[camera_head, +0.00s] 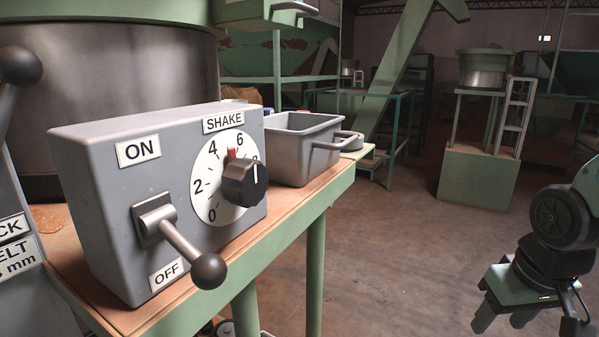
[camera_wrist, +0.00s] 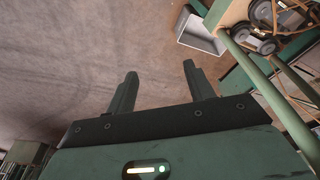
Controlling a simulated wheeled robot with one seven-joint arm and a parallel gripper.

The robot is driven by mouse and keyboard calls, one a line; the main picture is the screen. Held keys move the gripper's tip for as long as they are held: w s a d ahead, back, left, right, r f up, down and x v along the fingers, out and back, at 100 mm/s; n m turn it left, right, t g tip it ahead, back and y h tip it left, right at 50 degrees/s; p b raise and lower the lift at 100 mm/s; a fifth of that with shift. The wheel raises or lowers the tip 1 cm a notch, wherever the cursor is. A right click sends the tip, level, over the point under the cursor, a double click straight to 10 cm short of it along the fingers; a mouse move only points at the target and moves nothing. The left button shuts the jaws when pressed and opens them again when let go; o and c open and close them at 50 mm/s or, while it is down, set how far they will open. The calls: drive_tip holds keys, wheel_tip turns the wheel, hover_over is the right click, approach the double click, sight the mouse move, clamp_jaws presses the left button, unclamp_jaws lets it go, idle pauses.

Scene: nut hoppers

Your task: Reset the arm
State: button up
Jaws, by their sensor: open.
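My gripper (camera_head: 503,316) hangs at the lower right in the head view, away from the bench and over the open floor. It is open and empty. In the wrist view its two dark fingers (camera_wrist: 158,82) stand apart with only the brown floor between and beyond them. Part of my arm shows at the right edge of the head view.
A grey control box (camera_head: 95,180) with a lever (camera_head: 185,245) pointing down toward OFF and a SHAKE dial knob (camera_head: 245,182) stands on the bench (camera_head: 262,235). A grey bin (camera_head: 300,148) sits behind it. Floor (camera_head: 400,265) between bench and gripper is clear.

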drive_tip(key=s+a+r+n+g, duration=0.1)
drive_tip(key=s+a+n, duration=0.2)
drive_tip(key=s+a, duration=0.3)
drive_tip(key=s+a+r+n+g, duration=0.1)
drive_tip(key=s+a+n, duration=0.3)
drive_tip(key=a, duration=0.7)
drive_tip(key=s, duration=0.2)
drive_tip(key=shift+s, duration=0.35)
drive_tip(key=shift+o, duration=0.5)
drive_tip(key=shift+r, duration=0.1)
